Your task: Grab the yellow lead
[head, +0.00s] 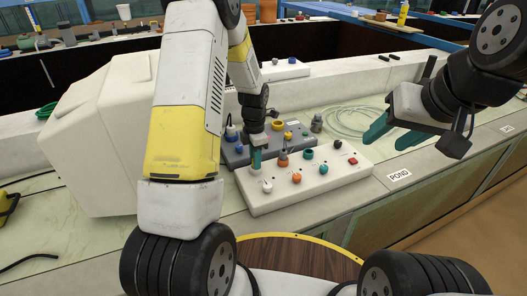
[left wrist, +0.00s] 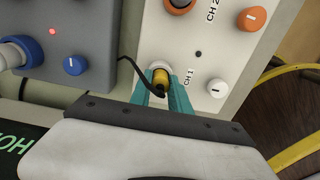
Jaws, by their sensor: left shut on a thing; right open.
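The yellow lead's plug (left wrist: 161,77) sits at the socket marked CH 1 on the white box (left wrist: 205,60), with a black cable curving from it. The teal fingers of my left gripper (left wrist: 163,92) are on either side of the plug and shut on it. In the head view my left gripper (head: 256,160) points down at the left end of the white box (head: 330,185); the plug is hard to make out there. My right gripper (head: 395,136) is open and empty, in the air to the right of the boxes.
A grey box (head: 238,157) with blue and yellow fittings stands behind the white box. A coil of pale tubing (head: 350,117) lies on the bench behind. A POND label (head: 399,175) is on the front ledge. A large white housing (head: 100,140) stands at left.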

